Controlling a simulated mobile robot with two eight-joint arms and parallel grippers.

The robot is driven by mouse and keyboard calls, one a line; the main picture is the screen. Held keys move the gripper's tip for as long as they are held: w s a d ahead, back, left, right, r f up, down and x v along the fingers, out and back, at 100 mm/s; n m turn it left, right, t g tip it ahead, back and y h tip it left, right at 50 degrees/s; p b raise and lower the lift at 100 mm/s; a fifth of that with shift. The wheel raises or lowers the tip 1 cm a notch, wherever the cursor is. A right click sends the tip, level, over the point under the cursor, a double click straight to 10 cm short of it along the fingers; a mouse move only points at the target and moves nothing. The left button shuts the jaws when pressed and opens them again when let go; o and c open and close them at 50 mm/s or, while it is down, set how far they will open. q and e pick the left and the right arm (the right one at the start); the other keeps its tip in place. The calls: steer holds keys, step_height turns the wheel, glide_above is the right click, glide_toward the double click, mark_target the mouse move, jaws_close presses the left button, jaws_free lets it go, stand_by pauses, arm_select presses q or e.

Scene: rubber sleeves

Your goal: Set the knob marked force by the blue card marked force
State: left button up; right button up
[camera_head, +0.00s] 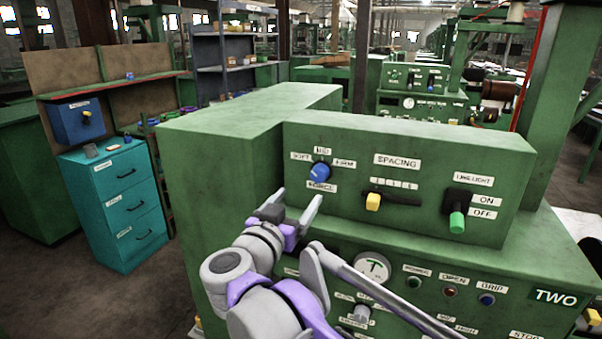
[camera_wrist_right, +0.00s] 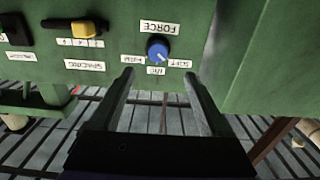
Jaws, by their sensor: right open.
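The blue force knob (camera_head: 320,172) is on the upper front panel of the green machine, with small white labels SOFT, MID and FIRM around it. A white FORCE label (camera_head: 321,187) sits just below it. The knob also shows in the right wrist view (camera_wrist_right: 158,49), upside down, ahead of the fingers; its pointer setting is too small to read surely. My right gripper (camera_head: 293,207) is open and empty, below and left of the knob, apart from it. Its two fingers (camera_wrist_right: 160,78) stand either side of the knob's line. I make out no blue card marked force. My left gripper is out of view.
On the same panel are the yellow SPACING slider (camera_head: 373,201) and the green-tipped light switch (camera_head: 457,222). A lower panel has a gauge (camera_head: 372,270) and buttons. A teal drawer cabinet (camera_head: 118,205) and a blue box (camera_head: 77,122) stand at left.

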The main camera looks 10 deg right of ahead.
mark_target(317, 176)
steer(key=p+x, duration=0.1)
steer(key=x, duration=0.9)
steer(key=shift+w+d, duration=0.2)
steer(key=shift+d, duration=0.25)
jaws_close()
